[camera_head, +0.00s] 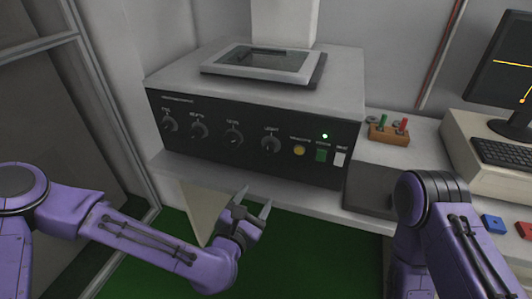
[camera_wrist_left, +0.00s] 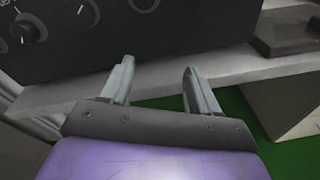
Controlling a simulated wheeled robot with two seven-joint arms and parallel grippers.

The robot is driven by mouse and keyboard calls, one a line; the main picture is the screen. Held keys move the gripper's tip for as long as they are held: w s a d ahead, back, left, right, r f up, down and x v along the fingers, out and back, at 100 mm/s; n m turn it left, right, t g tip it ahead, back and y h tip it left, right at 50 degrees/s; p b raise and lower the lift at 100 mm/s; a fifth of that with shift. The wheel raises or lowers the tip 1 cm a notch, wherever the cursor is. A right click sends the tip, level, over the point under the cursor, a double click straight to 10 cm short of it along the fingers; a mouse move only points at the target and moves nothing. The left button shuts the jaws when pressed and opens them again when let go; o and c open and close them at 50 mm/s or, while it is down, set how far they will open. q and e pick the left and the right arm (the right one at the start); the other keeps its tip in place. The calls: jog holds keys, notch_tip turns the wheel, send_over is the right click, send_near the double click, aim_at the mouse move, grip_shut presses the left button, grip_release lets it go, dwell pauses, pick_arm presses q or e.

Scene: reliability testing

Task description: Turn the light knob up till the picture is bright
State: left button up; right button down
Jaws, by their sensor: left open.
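The light knob (camera_head: 270,145) is a dark round knob under the "LIGHT" label, the rightmost in the row on the black front panel. The picture is in a framed screen (camera_head: 262,62) on top of the machine and looks dark grey-green. My left gripper (camera_head: 254,199) is open and empty, below and in front of the panel and apart from the knob. In the left wrist view the open fingers (camera_wrist_left: 159,66) point towards the shelf edge, with a panel knob (camera_wrist_left: 82,13) at upper left. My right gripper is out of view; only its arm shows.
Other similar knobs (camera_head: 233,137) sit left of the light knob. The shelf edge (camera_head: 290,197) runs below the panel. A wooden block with pegs (camera_head: 389,135) stands at right.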

aim_at(268, 151)
pick_arm(q)
notch_tip(268, 151, up, 5)
jog(key=w+n+t, duration=0.2)
jog(key=n, duration=0.1)
jog(key=shift+m, duration=0.3)
jog(key=p+x, duration=0.1)
jog(key=x, duration=0.4)
jog(key=p+x, duration=0.1)
jog(key=x, duration=0.4)
jog(key=shift+w+f, duration=0.15)
jog(key=shift+f, duration=0.05)
jog(key=c, duration=1)
jog(key=shift+c, duration=0.2)
